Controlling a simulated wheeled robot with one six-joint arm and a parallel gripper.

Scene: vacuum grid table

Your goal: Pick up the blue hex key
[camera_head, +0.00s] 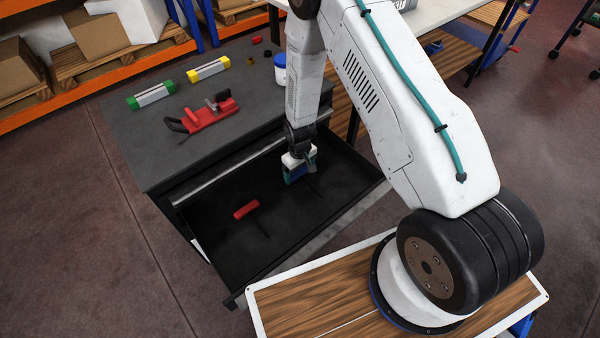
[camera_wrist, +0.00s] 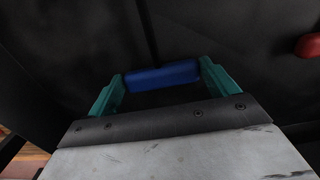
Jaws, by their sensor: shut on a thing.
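The blue hex key (camera_wrist: 162,76) has a blue handle, which lies crosswise between the two green fingers of my gripper (camera_wrist: 160,80) in the wrist view. The fingers touch the handle's two ends. A thin dark shaft runs away from the handle toward the top of that view, hard to see against the dark drawer floor. In the head view, my gripper (camera_head: 299,168) is down inside the open black drawer, and only a bit of blue shows at the fingers. I cannot tell how far the key is off the drawer floor.
A red-handled hex key (camera_head: 246,209) lies in the drawer (camera_head: 222,248) to the left; its red end also shows in the wrist view (camera_wrist: 308,46). The drawer walls surround my gripper. On the cabinet top (camera_head: 160,155) are a red tool (camera_head: 208,116), green and yellow items and a jar.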

